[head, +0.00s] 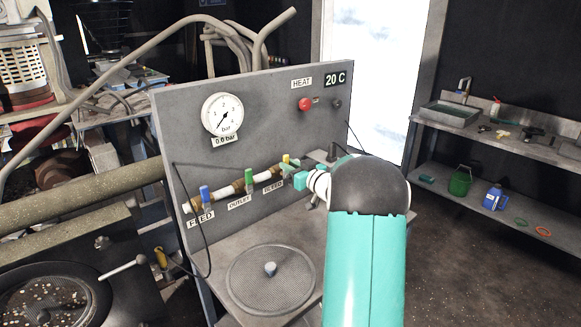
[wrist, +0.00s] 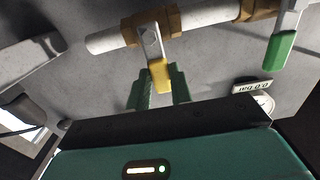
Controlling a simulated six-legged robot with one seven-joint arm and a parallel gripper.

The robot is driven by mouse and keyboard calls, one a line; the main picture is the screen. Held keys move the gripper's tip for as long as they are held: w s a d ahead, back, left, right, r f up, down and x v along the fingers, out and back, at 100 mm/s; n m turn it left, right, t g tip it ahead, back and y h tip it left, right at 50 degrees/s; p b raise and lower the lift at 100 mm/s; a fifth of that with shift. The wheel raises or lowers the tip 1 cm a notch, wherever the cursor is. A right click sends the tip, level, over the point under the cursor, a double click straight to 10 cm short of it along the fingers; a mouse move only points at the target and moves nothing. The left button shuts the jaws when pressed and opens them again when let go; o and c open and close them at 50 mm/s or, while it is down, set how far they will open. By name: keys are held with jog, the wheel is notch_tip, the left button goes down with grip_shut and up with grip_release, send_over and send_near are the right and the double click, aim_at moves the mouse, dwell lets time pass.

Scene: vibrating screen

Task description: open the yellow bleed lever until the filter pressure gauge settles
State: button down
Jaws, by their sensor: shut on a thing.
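The yellow bleed lever (head: 287,159) is on the rightmost valve of the panel's pipe, above the BLEED label (head: 272,187). In the wrist view the yellow lever (wrist: 159,76) stands across the pipe, its tip between my two green fingers. My gripper (wrist: 160,88) is shut on it; in the head view my gripper (head: 296,176) partly covers that valve. The round pressure gauge (head: 222,114) is at the panel's upper left, its needle pointing lower left near the scale's low end. The readout under it (wrist: 251,87) looks like 0.0 bar in the wrist view.
A green OUTLET lever (head: 249,180) and a blue FEED lever (head: 205,194) stand to the left on the same pipe. A red HEAT knob (head: 305,104) and a 20 C display (head: 335,80) are above. A round mesh lid (head: 270,280) lies below the panel.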

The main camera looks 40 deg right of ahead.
jog(key=c, duration=1.2)
grip_release()
jog(key=shift+c, duration=0.2)
jog(key=s, duration=1.3)
jog(key=shift+s+d, duration=0.25)
jog(key=shift+s, duration=0.15)
jog(key=w+a+r+m+g+h, duration=0.1)
jog(key=a+r+g+h, duration=0.2)
jog(key=a, duration=0.5)
jog(key=w+a+r+m+g+h, duration=0.1)
jog(key=a+r+m+h, duration=0.15)
jog(key=a+r, duration=0.4)
jog(key=s+a+f+n+g+y, duration=0.1)
jog(key=s+a+f+g, duration=0.3)
jog(key=s+a, duration=0.7)
jog(key=s+a+f+n+g+y, duration=0.2)
jog(key=s+a+f+g+y, duration=0.2)
jog(key=s+a, duration=0.7)
jog(key=a, duration=0.3)
jog(key=shift+a, duration=0.4)
